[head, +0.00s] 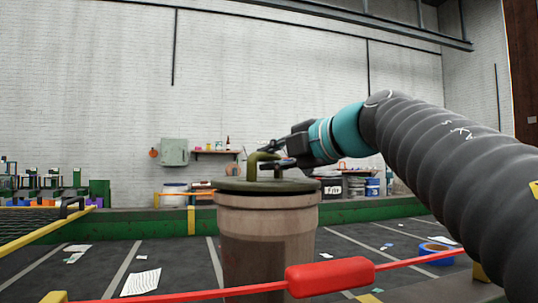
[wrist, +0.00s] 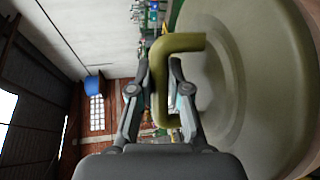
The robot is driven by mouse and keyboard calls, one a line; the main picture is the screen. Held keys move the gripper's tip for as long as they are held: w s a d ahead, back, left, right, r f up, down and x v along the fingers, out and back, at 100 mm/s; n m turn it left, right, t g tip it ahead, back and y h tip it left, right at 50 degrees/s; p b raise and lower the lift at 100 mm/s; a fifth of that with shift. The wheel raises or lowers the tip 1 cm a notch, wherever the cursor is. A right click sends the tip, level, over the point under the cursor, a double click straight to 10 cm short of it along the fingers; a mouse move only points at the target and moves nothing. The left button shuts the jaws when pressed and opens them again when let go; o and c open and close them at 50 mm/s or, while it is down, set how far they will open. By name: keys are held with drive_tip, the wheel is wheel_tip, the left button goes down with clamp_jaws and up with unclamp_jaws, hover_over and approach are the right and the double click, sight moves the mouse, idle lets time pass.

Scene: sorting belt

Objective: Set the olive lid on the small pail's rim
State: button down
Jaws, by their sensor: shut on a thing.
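The olive lid (head: 266,186) sits level on top of the small pail (head: 268,240), which stands upright in the middle of the head view. From this angle the lid covers the rim, and I cannot tell whether it is fully seated. My gripper (head: 274,158) reaches in from the right and is shut on the lid's bent olive handle (head: 262,158). In the wrist view my gripper (wrist: 160,92) has its two fingers on either side of the handle (wrist: 165,80), with the lid's round face (wrist: 250,70) filling the right side.
A red grip on a red cord (head: 330,276) crosses in front of the pail. A roll of blue tape (head: 436,252) and scraps of paper (head: 141,283) lie on the dark belt (head: 185,262). A green side rail (head: 125,222) runs behind.

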drive_tip(key=c, duration=1.1)
unclamp_jaws()
drive_tip(key=shift+c, duration=0.2)
drive_tip(key=shift+r, duration=0.1)
drive_tip(key=shift+r, duration=0.25)
drive_tip(key=v, duration=1.2)
drive_tip(key=shift+r+p, duration=0.3)
drive_tip(key=shift+p, duration=0.05)
